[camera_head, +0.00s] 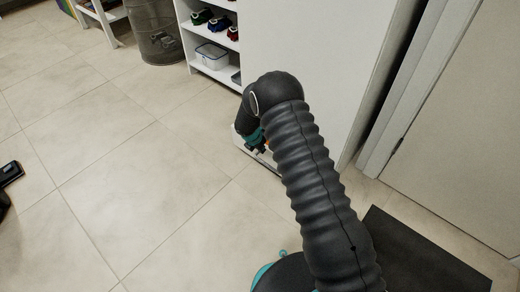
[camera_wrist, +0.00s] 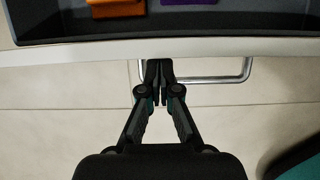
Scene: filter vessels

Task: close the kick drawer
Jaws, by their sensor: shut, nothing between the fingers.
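The kick drawer's white front edge (camera_wrist: 60,51) runs across the wrist view, with its dark open inside (camera_wrist: 60,30) beyond it, so the drawer stands open. Its metal bar handle (camera_wrist: 218,80) sticks out towards me. My gripper (camera_wrist: 159,68) is shut and empty. Its fingertips overlap the left part of the handle, close to the drawer front; I cannot tell whether they touch. In the head view, my gripper (camera_head: 257,148) is low by the white cabinet's base, and my arm hides most of the drawer.
An orange item (camera_wrist: 115,8) and a purple item (camera_wrist: 190,3) lie in the drawer. The white cabinet (camera_head: 310,50) has open shelves with a clear box (camera_head: 212,55). A bin (camera_head: 155,30) stands at the back left. A dark mat (camera_head: 420,255) lies at right.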

